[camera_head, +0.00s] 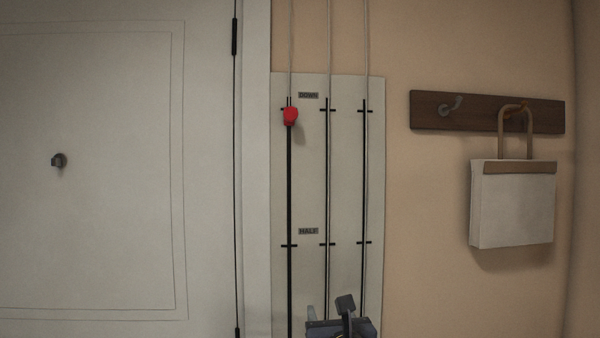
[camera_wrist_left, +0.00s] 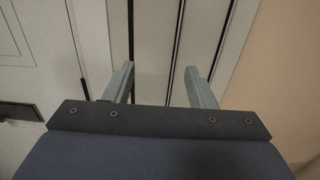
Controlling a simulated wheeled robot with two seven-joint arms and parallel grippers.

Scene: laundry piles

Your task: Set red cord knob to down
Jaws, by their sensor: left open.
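The red cord knob (camera_head: 290,116) sits on the left vertical slot of the pale wall panel (camera_head: 345,190). It is at the top of that slot, at or just below the upper cross mark, beside the "DOWN" label (camera_head: 308,95). My left gripper (camera_head: 343,310) shows at the bottom of the head view, well below the knob and to its right. In the left wrist view the gripper (camera_wrist_left: 158,76) has its two fingers wide apart with nothing between them. The knob does not show in the wrist view. My right gripper is not in view.
A "HALF" label (camera_head: 308,231) marks the lower cross marks. Two more slots with cords run to the right. A pale door (camera_head: 90,230) is at the left. A white bag (camera_head: 512,205) hangs from a dark hook rail (camera_head: 435,108) at the right.

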